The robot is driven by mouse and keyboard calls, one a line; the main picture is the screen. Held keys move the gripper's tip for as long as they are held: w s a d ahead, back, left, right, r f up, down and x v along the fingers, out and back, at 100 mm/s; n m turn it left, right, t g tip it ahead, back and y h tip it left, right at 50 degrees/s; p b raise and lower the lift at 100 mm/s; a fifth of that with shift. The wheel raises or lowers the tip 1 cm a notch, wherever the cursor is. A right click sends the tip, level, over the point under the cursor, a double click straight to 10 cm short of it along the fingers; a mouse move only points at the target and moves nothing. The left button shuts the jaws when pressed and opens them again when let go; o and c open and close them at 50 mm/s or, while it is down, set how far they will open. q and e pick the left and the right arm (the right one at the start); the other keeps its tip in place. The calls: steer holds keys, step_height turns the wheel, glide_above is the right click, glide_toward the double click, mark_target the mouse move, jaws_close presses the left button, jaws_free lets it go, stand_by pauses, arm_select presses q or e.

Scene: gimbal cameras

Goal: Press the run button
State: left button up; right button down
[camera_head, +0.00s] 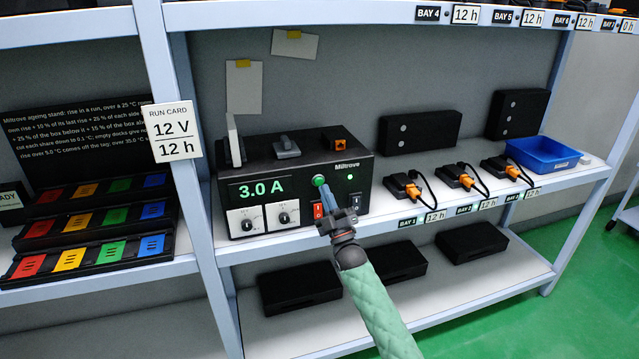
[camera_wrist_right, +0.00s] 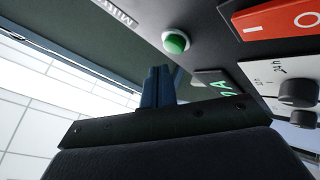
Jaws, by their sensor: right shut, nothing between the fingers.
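The black Miltrove power unit (camera_head: 300,165) stands on the shelf, its display (camera_head: 262,189) reading 3.0 A. A round green button (camera_head: 319,181) sits on its front panel; no run label is legible on it. It also shows in the right wrist view (camera_wrist_right: 176,42). My right gripper (camera_head: 326,191) is shut and empty, its blue fingers pointing at the panel just below the button. In the right wrist view the fingertips (camera_wrist_right: 158,70) appear beside the button with a small gap; contact cannot be confirmed. My left gripper is not in view.
A red rocker switch (camera_head: 318,210), a dark switch (camera_head: 356,202) and two knobs (camera_head: 283,217) lie close around the fingers. A small green lamp (camera_head: 350,177) glows right of the button. Orange-plugged docks (camera_head: 452,178) and a blue tray (camera_head: 543,155) stand further right.

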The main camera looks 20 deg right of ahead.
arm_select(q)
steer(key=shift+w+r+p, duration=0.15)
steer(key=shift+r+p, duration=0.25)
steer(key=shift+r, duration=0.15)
arm_select(e)
steer(key=s, duration=0.4)
steer(key=shift+s, duration=0.1)
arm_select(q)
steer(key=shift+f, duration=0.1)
arm_select(e)
steer(key=shift+d, duration=0.1)
